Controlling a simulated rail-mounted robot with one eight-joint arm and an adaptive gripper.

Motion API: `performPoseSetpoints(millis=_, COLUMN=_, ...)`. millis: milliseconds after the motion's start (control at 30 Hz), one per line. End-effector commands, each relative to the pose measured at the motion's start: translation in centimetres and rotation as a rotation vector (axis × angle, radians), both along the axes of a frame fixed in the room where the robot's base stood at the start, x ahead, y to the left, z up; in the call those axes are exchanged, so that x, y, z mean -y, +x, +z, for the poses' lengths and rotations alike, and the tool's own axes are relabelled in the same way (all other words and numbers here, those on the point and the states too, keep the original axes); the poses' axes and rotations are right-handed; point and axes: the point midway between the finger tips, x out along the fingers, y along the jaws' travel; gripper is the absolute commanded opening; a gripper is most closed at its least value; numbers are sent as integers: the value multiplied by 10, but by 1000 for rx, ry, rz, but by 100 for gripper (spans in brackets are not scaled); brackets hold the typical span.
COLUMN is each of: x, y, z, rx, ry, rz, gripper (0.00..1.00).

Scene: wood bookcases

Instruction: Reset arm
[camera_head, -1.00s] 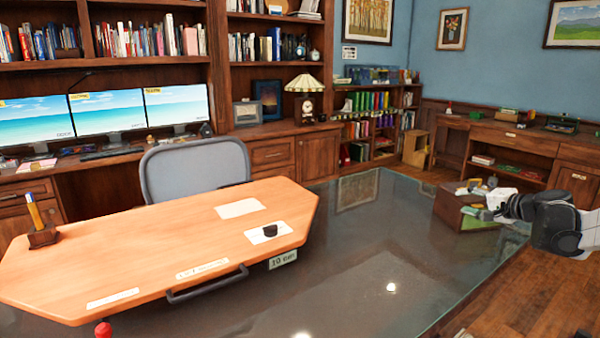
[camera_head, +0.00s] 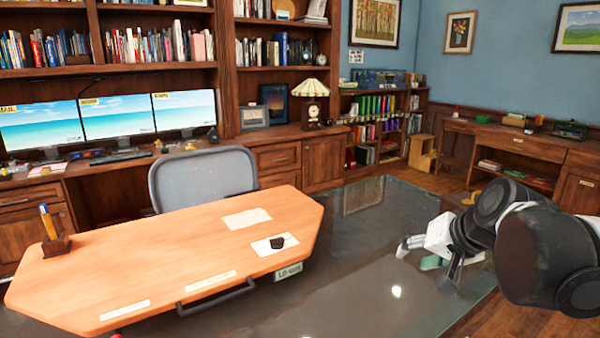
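My arm reaches in from the right edge of the head view, large and close. My gripper (camera_head: 418,252) is at its end, over the glass-topped dark surface (camera_head: 350,255), with pale fingers pointing left. A small green piece (camera_head: 432,262) shows just below the fingers; I cannot tell whether it is held or part of the gripper. The finger opening is too small and turned to judge.
A wooden desk top (camera_head: 180,255) with a pen holder (camera_head: 55,238), papers and a small black object (camera_head: 277,243) lies at left. A grey chair (camera_head: 202,176) stands behind it. Monitors (camera_head: 118,115) and bookcases line the back. The glass between desk and arm looks clear.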

Motion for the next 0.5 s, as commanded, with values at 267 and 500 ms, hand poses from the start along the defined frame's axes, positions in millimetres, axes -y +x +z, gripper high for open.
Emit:
performPoseSetpoints(millis=267, x=-28, y=-84, z=-12, rx=-30, ry=-198, rz=108, gripper=34)
performPoseSetpoints(millis=500, x=-33, y=-139, z=-30, rx=-38, ry=-349, rz=184, gripper=34)
